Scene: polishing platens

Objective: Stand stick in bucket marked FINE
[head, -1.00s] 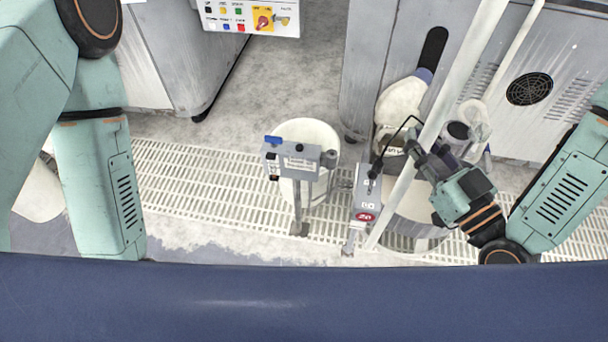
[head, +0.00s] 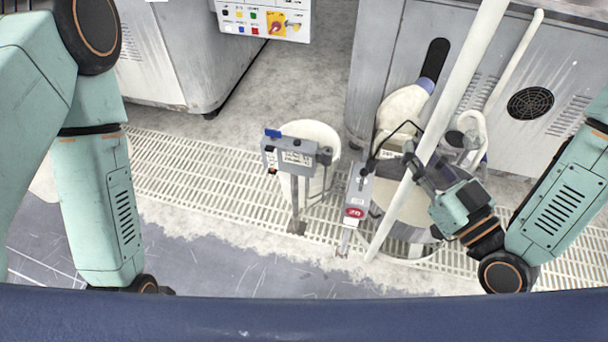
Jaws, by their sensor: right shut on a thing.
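My right gripper (head: 418,170) is shut on a long, pale stick (head: 450,105). The stick leans: its top runs out of the upper edge, and its lower end (head: 372,256) shows near the floor grating, in front of the right bucket. One pale bucket (head: 318,132) stands left of centre behind a grey post-mounted box. A second, wider bucket (head: 408,248) stands below the right gripper, partly hidden by the stick and gripper. I cannot read the word FINE on either bucket. My left arm comes in at the left, but its gripper is out of view.
A grey post-mounted box (head: 290,154) and a grey stand with a red round sign (head: 356,196) stand before the buckets. Grey cabinets (head: 465,65) fill the back right. Pale containers and a curved pipe stand against them. The floor grating (head: 195,190) at left is clear.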

